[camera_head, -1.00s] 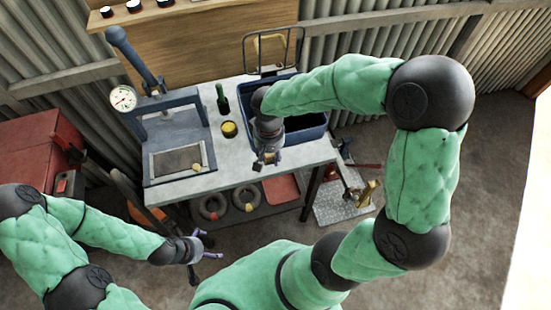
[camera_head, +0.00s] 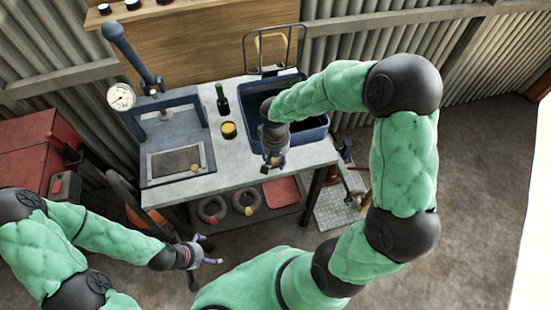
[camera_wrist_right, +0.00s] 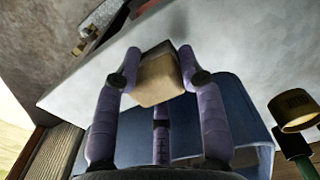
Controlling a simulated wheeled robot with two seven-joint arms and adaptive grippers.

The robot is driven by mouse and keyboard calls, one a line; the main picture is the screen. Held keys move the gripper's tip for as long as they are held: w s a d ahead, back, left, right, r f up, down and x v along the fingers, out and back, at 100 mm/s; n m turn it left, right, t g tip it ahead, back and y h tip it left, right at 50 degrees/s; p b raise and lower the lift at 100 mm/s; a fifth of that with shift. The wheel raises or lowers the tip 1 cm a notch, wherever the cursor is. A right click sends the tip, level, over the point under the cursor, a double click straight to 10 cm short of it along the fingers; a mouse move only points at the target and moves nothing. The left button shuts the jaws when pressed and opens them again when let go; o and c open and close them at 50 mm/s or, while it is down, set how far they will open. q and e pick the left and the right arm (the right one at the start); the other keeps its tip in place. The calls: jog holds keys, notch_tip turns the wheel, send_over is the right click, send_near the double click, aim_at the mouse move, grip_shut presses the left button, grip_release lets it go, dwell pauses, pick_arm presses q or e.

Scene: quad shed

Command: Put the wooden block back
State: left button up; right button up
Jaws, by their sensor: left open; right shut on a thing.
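The wooden block (camera_wrist_right: 160,75) is a small tan-brown block held between the purple fingers of my right gripper (camera_wrist_right: 162,82). In the wrist view the pale bench top shows beyond it. In the head view my right gripper (camera_head: 274,160) points down over the bench near its front right part, by the blue bin; the block is hard to make out there. My left gripper (camera_head: 207,250) is open and empty, out in front of the bench to the left.
The blue bin (camera_head: 318,136) stands at the bench's (camera_head: 232,172) right end; it also shows in the wrist view (camera_wrist_right: 238,112). A yellow-and-black tin (camera_head: 228,130), a green bottle (camera_head: 222,104) and a blue press (camera_head: 181,112) stand to the left. The front bench strip is clear.

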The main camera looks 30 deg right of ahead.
jog(key=shift+f, duration=0.15)
jog(key=o, duration=0.8)
jog(key=shift+o, duration=0.2)
jog(key=shift+w+r, duration=0.1)
jog(key=shift+r, duration=0.35)
notch_tip(320, 180, up, 11)
jog(key=p, duration=0.3)
jog(key=shift+r+p, duration=0.2)
jog(key=shift+p, duration=0.1)
